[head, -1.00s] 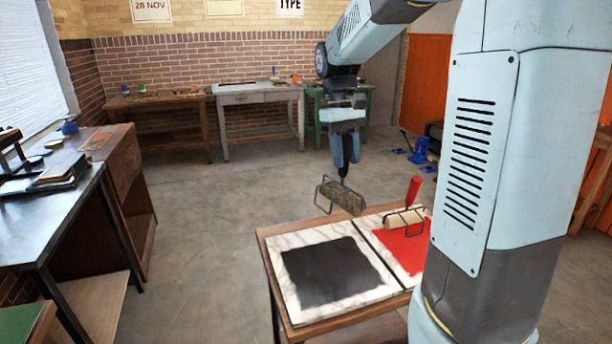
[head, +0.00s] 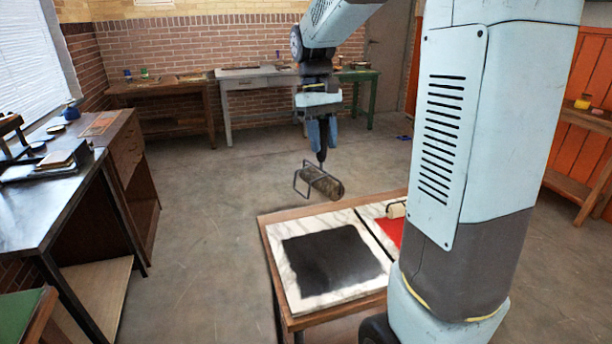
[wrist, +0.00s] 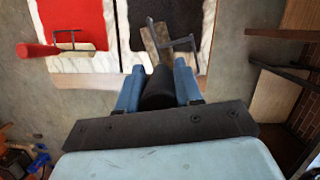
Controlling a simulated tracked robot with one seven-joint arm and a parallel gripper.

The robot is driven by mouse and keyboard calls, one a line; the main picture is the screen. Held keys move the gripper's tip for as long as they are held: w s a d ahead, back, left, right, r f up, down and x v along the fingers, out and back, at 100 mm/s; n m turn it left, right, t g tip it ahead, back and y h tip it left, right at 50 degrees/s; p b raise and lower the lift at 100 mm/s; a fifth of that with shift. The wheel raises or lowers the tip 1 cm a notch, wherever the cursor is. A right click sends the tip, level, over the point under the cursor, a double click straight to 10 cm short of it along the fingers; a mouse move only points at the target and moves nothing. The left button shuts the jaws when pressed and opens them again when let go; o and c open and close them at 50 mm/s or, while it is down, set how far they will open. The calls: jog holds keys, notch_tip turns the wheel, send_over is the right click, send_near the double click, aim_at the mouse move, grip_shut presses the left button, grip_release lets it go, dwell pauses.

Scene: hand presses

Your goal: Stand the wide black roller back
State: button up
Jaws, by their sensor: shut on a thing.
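My gripper (head: 321,146) is shut on the dark handle (wrist: 158,88) of the wide black roller (head: 323,182). The roller hangs below the fingers, above the far edge of the slab table, with its wire frame to the left in the head view. It touches nothing below in that view. In the wrist view the roller (wrist: 157,44) appears beyond the fingertips, over the black ink patch (wrist: 190,18). That patch also shows in the head view (head: 335,260) on a white marble slab (head: 300,298).
A red-handled roller (wrist: 40,50) lies by the red ink patch (wrist: 78,18); my arm partly hides it in the head view. A dark-topped bench (head: 50,205) stands left. A grey table (head: 262,80) stands at the back wall. Floor (head: 215,230) between them is clear.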

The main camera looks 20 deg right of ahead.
aim_at(312, 174)
jog(key=f+m, duration=0.1)
jog(key=f, duration=0.2)
jog(key=a+f+m, duration=0.1)
jog(key=f, duration=0.2)
jog(key=a+f+m, duration=0.1)
jog(key=f, duration=0.2)
jog(key=shift+w+a+f+m+h, duration=0.1)
jog(key=shift+w+f+m+h, duration=0.2)
jog(key=shift+w+m+h, duration=0.1)
jog(key=shift+f, duration=2.8)
jog(key=o, duration=1.1)
jog(key=shift+c, duration=0.2)
jog(key=shift+o, duration=2)
